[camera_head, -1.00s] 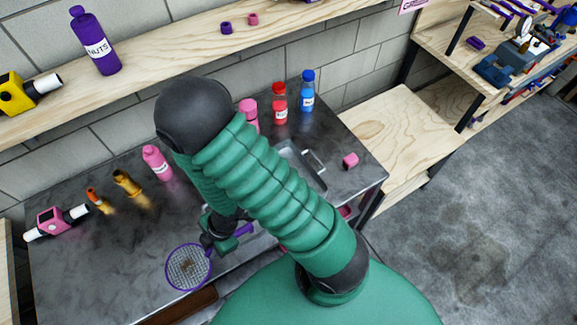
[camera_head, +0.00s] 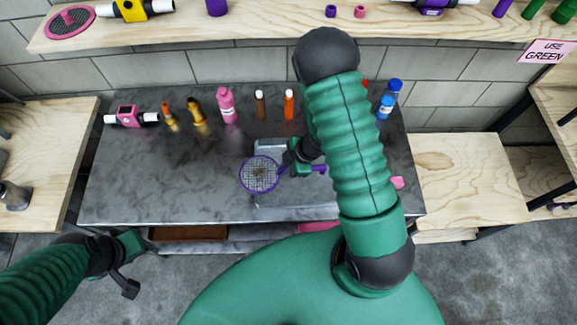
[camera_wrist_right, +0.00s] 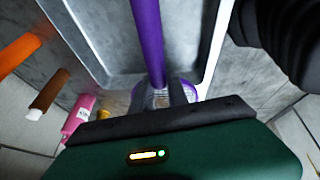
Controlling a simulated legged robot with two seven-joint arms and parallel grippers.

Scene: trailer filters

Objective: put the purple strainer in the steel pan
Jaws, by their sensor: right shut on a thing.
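The purple strainer (camera_head: 260,174) has a round grey mesh with a dark patch on it and a purple handle. My right gripper (camera_head: 300,160) is shut on the handle, which sticks out past it to the right. The handle (camera_wrist_right: 148,40) also shows in the wrist view, running between the fingers. The steel pan (camera_head: 290,201) is a rectangular tray on the dark metal table. The mesh overlaps the pan's left side in the head view; its height above the pan is unclear. My arm hides the pan's right part. My left gripper (camera_head: 128,264) is open and empty, in front of the table.
A wooden shelf (camera_head: 270,30) runs above.

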